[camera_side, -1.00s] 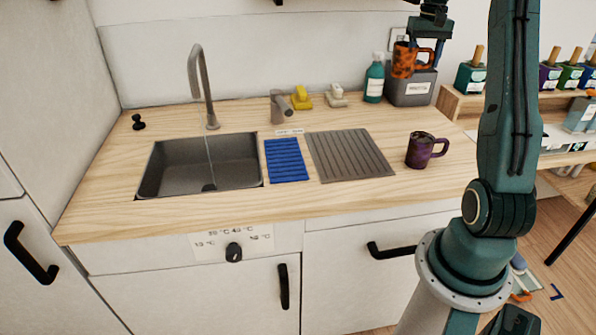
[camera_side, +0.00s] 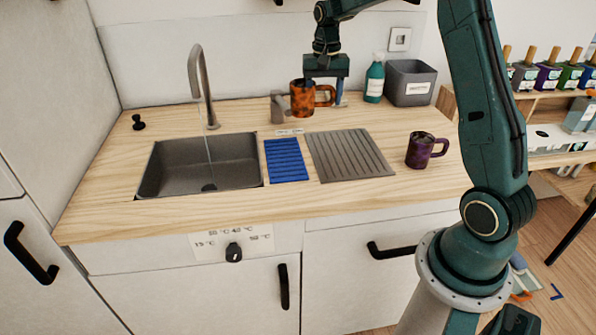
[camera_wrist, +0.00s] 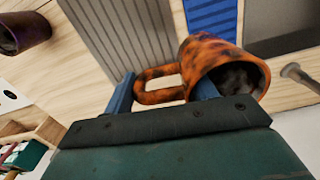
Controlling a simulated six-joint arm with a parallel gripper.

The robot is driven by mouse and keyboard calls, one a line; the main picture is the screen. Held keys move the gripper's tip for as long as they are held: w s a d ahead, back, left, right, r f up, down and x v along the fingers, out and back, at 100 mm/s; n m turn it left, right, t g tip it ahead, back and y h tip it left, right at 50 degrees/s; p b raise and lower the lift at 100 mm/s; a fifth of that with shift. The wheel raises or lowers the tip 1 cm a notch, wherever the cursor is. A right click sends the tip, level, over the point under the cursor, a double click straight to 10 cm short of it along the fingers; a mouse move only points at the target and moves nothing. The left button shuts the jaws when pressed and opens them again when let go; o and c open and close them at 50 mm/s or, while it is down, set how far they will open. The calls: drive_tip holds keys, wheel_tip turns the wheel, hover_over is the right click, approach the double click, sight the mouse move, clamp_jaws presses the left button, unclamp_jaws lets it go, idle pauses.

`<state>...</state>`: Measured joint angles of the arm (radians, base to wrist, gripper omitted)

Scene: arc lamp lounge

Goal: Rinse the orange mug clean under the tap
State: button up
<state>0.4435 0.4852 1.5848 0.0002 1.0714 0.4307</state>
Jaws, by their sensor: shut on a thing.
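The orange mug (camera_side: 303,99) has dark blotches over its outside, and its inside looks dark in the wrist view (camera_wrist: 212,62). My gripper (camera_side: 339,94) is shut on the mug's handle and holds it roughly upright in the air, toward the back of the counter. In the wrist view the blue fingers sit on both sides of the handle. The tap (camera_side: 203,88) arches over the grey sink (camera_side: 160,175), left of the mug. A thin pale line like a water stream falls from it into the basin.
A purple mug (camera_side: 421,151) stands on the counter right of the ribbed drying mat (camera_side: 350,155). A green bottle (camera_side: 375,80) and a grey bin (camera_side: 410,83) stand at the back. A control knob (camera_side: 234,252) is on the front.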

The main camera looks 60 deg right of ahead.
drive_tip(key=w+a+f, duration=0.1)
drive_tip(key=a+f, duration=0.1)
drive_tip(key=a, duration=0.7)
drive_tip(key=w+a+f, duration=0.1)
drive_tip(key=a+f, duration=0.1)
drive_tip(key=a, duration=0.7)
drive_tip(key=shift+w+f, duration=0.15)
drive_tip(key=shift+f, duration=0.25)
drive_tip(key=shift+w+d, duration=0.1)
drive_tip(key=shift+w, duration=0.05)
drive_tip(key=shift+w+a+f, duration=0.1)
drive_tip(key=shift+w+f, duration=0.35)
drive_tip(key=shift+w, duration=1.85)
drive_tip(key=shift+w+a+f, duration=0.1)
drive_tip(key=shift+w+f, duration=0.4)
drive_tip(key=shift+w, duration=1.75)
drive_tip(key=shift+w+a+f, duration=0.1)
drive_tip(key=shift+w+f, duration=0.35)
drive_tip(key=shift+w, duration=1.85)
drive_tip(key=shift+d, duration=0.7)
drive_tip(key=shift+a, duration=0.2)
drive_tip(key=shift+a, duration=0.35)
drive_tip(key=shift+a, duration=0.1)
